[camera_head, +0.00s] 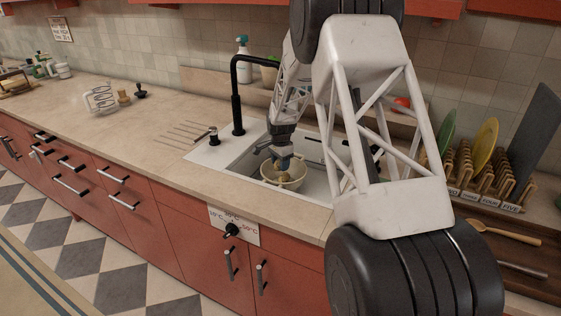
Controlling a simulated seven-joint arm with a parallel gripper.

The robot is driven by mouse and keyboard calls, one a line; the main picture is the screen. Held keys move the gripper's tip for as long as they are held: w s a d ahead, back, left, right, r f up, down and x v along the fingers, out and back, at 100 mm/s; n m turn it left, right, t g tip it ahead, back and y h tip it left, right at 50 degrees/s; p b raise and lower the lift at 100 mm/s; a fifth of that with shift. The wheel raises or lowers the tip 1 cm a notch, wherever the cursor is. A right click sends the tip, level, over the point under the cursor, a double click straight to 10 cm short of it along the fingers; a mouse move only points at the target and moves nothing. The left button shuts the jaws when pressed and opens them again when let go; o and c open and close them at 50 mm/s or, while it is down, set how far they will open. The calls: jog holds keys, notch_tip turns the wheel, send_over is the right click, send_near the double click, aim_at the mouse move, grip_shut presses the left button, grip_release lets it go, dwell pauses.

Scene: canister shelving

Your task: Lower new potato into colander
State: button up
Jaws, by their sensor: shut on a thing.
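A cream colander (297,183) sits in the sink basin near its front. My gripper (283,168) points down over the colander and is shut on the new potato (284,177), a small brownish shape at the colander's opening. The fingers hide part of the potato. I cannot tell whether the potato touches the colander's bottom.
A black faucet (236,95) rises behind the sink (235,160) to the left of my gripper. A dish rack (485,180) with plates stands at the right. A spray bottle (242,46) stands behind the faucet. The counter (120,125) left of the sink is mostly clear.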

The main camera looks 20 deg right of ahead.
aim_at(280, 180)
jog(key=shift+f, duration=2.25)
jog(key=shift+f, duration=0.45)
dwell(0.4)
jog(key=o, duration=1)
jog(key=shift+r, duration=0.1)
jog(key=shift+r, duration=3.8)
